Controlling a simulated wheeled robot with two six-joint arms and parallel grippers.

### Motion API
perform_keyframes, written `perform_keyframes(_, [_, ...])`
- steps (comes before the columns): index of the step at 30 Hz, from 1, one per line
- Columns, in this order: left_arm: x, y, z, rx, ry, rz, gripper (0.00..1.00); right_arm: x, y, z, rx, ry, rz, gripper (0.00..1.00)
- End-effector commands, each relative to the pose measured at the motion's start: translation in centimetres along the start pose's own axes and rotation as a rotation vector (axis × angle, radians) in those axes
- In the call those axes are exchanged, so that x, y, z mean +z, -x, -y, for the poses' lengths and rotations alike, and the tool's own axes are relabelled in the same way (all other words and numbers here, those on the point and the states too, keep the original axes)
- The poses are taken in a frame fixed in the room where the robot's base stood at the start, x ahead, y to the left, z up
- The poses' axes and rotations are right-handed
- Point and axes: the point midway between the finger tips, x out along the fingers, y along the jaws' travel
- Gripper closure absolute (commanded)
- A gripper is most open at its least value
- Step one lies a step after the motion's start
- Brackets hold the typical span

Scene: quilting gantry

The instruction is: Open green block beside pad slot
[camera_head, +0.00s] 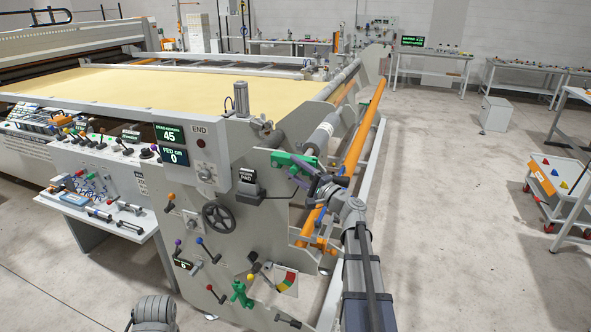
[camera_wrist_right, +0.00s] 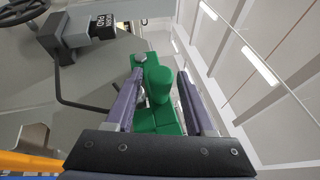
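The green block (camera_head: 290,160) sits on the machine's near right end, at the roller end, right of the pad slot. In the right wrist view the green block (camera_wrist_right: 140,70) has a round green knob (camera_wrist_right: 158,84) standing out from it. My right gripper (camera_head: 318,184) is at the block. Its two purple fingers are open, one on each side of the knob, with small gaps visible. The pad slot (camera_head: 248,190), with a black label that seems to read WORN PAD, is left of the gripper; the label (camera_wrist_right: 103,27) also shows in the wrist view. My left gripper is not in view.
A handwheel (camera_head: 219,216) and several levers are on the end panel below the slot. An orange bar (camera_head: 362,130) and rollers run close behind my right gripper. A green handle (camera_head: 241,294) sits low on the panel. The floor (camera_head: 460,220) to the right is open.

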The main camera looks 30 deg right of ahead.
Motion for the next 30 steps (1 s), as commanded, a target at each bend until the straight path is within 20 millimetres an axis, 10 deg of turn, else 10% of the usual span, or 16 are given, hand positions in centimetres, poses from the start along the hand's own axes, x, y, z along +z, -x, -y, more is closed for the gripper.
perform_keyframes(14, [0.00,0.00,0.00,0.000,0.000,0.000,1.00,-0.01,0.03,0.01,0.000,0.000,0.000,1.00])
perform_keyframes(30, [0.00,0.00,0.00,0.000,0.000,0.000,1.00,-0.01,0.04,0.01,0.000,0.000,0.000,1.00])
